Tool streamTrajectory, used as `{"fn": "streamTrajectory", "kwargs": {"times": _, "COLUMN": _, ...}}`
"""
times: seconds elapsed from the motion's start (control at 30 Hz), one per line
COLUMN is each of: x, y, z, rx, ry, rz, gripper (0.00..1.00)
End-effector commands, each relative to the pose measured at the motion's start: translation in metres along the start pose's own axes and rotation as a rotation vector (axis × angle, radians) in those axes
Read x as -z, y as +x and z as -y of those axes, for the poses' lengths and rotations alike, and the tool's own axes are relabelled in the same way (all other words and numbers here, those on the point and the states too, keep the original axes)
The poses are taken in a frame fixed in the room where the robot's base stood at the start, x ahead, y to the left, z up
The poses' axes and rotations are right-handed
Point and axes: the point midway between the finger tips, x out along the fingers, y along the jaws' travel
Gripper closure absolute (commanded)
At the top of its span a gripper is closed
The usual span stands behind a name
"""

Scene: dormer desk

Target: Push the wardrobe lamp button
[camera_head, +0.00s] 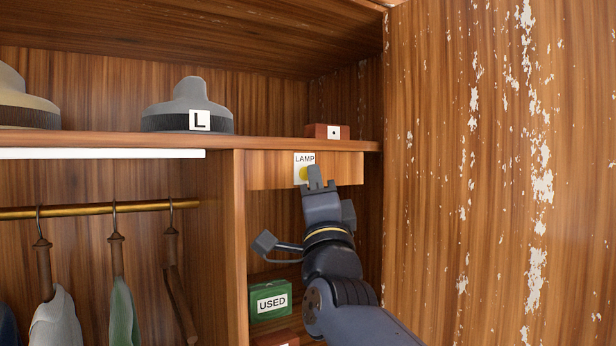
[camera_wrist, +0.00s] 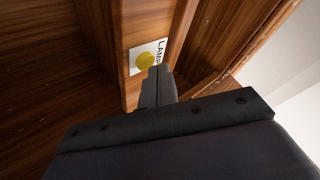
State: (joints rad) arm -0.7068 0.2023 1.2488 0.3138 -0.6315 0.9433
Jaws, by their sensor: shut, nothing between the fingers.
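The lamp button (camera_head: 303,174) is a round yellow button on a white plate marked LAMP (camera_head: 305,158). The plate is on the wooden front panel under the wardrobe shelf. In the wrist view the yellow button (camera_wrist: 146,61) shows just left of the fingertips. My gripper (camera_head: 316,178) is shut and empty, with its tips right at the button's lower right edge. It also shows in the wrist view (camera_wrist: 158,72). The tips overlap the button slightly in both views; I cannot tell whether they touch it.
A shelf (camera_head: 270,140) above holds a grey hat (camera_head: 188,112) marked L and a small red box (camera_head: 317,131). A green box (camera_head: 270,299) marked USED sits below. Hangers hang on a rail (camera_head: 150,207) at left. A peeling wooden panel (camera_head: 450,200) stands at right.

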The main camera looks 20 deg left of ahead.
Motion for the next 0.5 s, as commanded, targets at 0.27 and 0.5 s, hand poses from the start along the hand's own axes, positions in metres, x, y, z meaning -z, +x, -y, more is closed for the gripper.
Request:
{"fn": "streamTrajectory", "kwargs": {"times": 0.27, "x": 0.010, "y": -0.016, "z": 0.007, "rx": 0.002, "ry": 0.000, "rz": -0.002, "gripper": 1.00}}
{"fn": "streamTrajectory", "kwargs": {"times": 0.5, "x": 0.022, "y": -0.033, "z": 0.020, "rx": 0.002, "ry": 0.000, "rz": -0.002, "gripper": 1.00}}
